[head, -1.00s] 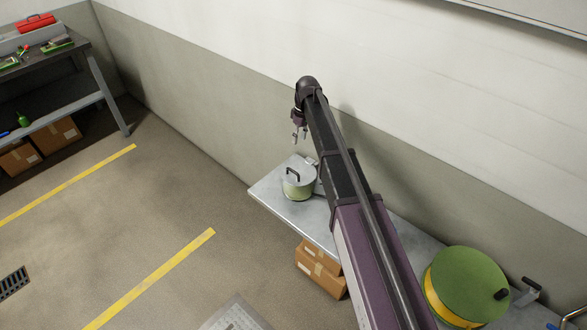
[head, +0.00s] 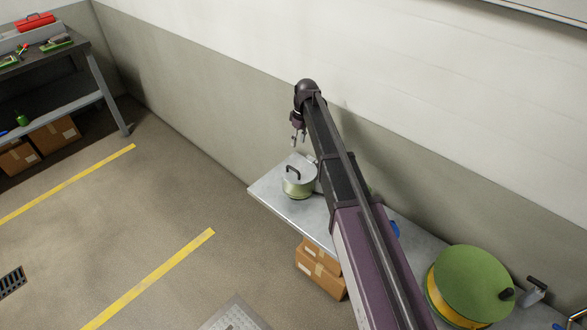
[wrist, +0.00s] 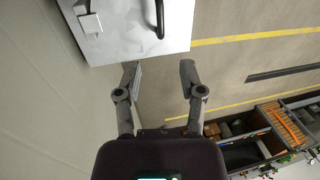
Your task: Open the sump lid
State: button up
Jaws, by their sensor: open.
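The sump (head: 297,191) is a round, pale green pot near the far left end of the grey bench. Its grey lid (head: 304,170) is down on it and has a black bar handle (head: 292,171). In the wrist view the handle (wrist: 159,20) shows at the top, with a grey bracket (wrist: 90,23) to its left; the pot's sides are not seen there. My gripper (head: 298,140) is above and apart from the lid. In the wrist view its fingers (wrist: 159,72) are spread with nothing between them.
The bench (head: 265,190) runs along the wall. A green-topped drum with a yellow side (head: 470,283) stands at its right part. Cardboard boxes (head: 319,270) are below the bench. A workbench (head: 96,72) stands far left. The floor between is mostly clear.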

jog(key=b, duration=1.1)
send_over(294, 165)
jog(key=s, duration=0.5)
jog(key=shift+s+d+f, duration=0.1)
jog(key=shift+f, duration=2.7)
jog(key=shift+d+f, duration=0.1)
jog(key=shift+f, duration=2.65)
grip_shut()
jog(key=shift+a, duration=0.2)
jog(key=shift+d, duration=0.15)
jog(key=shift+r+p, duration=0.15)
jog(key=shift+p, duration=0.25)
